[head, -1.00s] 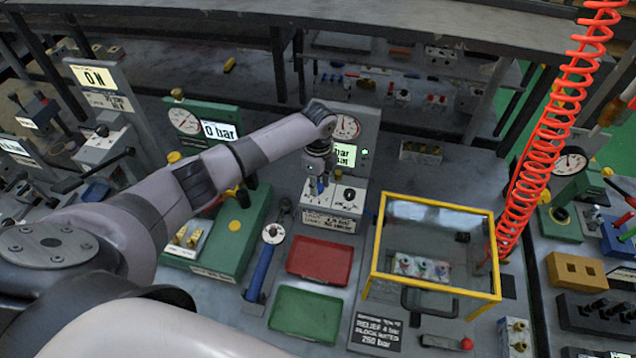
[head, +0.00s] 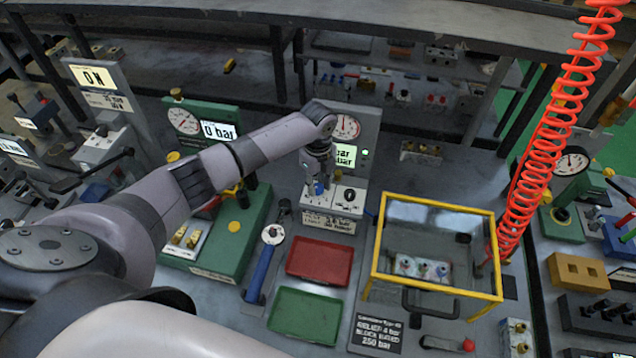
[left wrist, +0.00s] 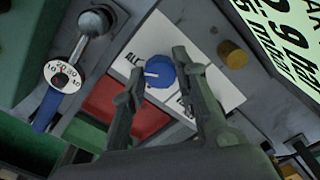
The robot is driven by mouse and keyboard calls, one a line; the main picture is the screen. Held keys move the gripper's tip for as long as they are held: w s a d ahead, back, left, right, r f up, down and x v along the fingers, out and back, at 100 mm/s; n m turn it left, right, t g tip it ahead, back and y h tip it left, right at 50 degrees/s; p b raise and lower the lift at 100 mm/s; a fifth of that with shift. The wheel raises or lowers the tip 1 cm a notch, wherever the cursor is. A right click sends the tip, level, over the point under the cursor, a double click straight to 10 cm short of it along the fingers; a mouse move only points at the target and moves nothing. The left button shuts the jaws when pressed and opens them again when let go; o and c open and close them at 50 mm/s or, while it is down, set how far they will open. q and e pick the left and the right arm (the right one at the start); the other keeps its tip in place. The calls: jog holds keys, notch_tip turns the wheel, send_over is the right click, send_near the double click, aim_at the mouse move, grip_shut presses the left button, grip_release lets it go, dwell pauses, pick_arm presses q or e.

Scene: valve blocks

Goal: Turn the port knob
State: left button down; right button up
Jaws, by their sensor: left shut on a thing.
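A blue knob (left wrist: 160,73) with a white pointer line sits on a white labelled plate (left wrist: 215,92) in the left wrist view. In the head view it shows as a small blue spot at the fingertips (head: 318,188), on a small white block (head: 331,222) in front of a grey gauge panel (head: 368,125). My left gripper (left wrist: 159,70) comes down from above, its two dark fingers on either side of the blue knob, shut on it. Parts of the plate lettering are hidden behind the fingers. My right gripper is not in view.
A black knob (head: 349,194) stands just right of the blue one. A red tray (head: 320,260) and a green tray (head: 305,315) lie in front. A yellow-framed clear box (head: 435,285) stands to the right. A blue-handled gauge tool (head: 262,270) lies to the left.

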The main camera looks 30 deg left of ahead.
aim_at(318, 186)
pick_arm(q)
jog(key=c, duration=1.2)
grip_release()
jog(key=shift+c, duration=0.2)
notch_tip(318, 186, up, 12)
